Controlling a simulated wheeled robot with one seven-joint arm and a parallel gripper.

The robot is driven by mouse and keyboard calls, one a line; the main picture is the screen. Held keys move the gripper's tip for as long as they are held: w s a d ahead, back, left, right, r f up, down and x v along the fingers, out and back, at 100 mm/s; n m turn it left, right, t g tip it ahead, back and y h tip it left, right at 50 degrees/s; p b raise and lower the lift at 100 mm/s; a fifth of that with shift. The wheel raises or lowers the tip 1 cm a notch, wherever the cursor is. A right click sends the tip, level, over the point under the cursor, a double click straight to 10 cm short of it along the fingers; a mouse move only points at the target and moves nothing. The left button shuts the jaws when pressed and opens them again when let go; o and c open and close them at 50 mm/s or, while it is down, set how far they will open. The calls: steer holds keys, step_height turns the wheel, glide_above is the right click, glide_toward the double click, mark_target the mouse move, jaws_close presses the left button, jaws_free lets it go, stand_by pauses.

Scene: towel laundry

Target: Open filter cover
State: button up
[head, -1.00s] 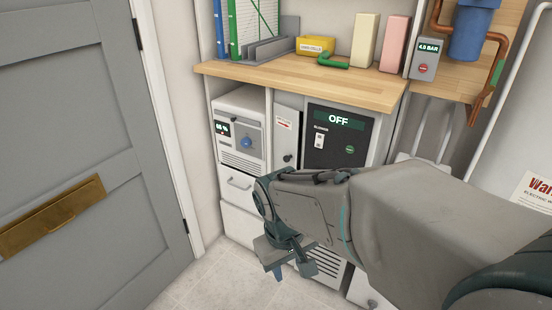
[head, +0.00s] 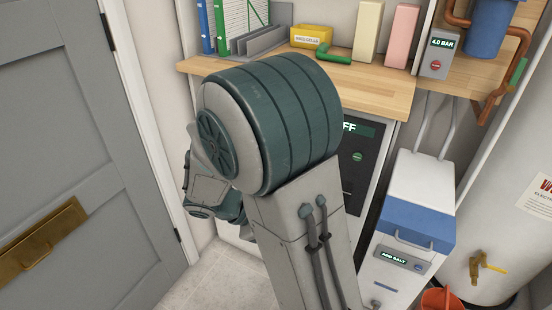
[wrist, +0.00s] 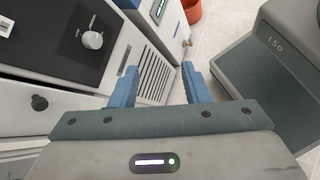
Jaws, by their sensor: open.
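My gripper (wrist: 160,86) is open and empty in the wrist view, its two blue fingers apart in front of a light panel with a slotted grille (wrist: 155,75). A black control panel (wrist: 50,45) with a grey knob is at upper left. No filter cover label is readable, so I cannot tell which panel is the cover. In the head view my arm hides the gripper and most of the cabinet; part of the black panel (head: 356,165) shows.
A white unit with a blue band (head: 415,225) reading "ADD SALT" stands right of the cabinet, beside an orange bucket (head: 437,300) and a white tank (head: 510,210). A wooden counter (head: 385,88) is above. A grey door (head: 75,130) is at left. Some floor (head: 215,280) is clear.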

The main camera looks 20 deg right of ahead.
steer(key=w+a+n+t+h+p, duration=0.1)
steer(key=w+a+n+t+h, duration=0.15)
steer(key=w+n+t, duration=0.35)
steer(key=w+a+n+t+h+p, duration=0.1)
steer(key=w+a+n+t+h, duration=0.2)
steer(key=w+n, duration=0.4)
steer(key=w+d+m+b, duration=0.1)
steer(key=w+d+b, duration=0.2)
steer(key=d, duration=1.1)
steer(key=w+h, duration=0.1)
steer(key=w, duration=0.1)
steer(key=shift+w, duration=0.35)
steer(key=shift+a+f, duration=0.1)
steer(key=shift+c, duration=0.2)
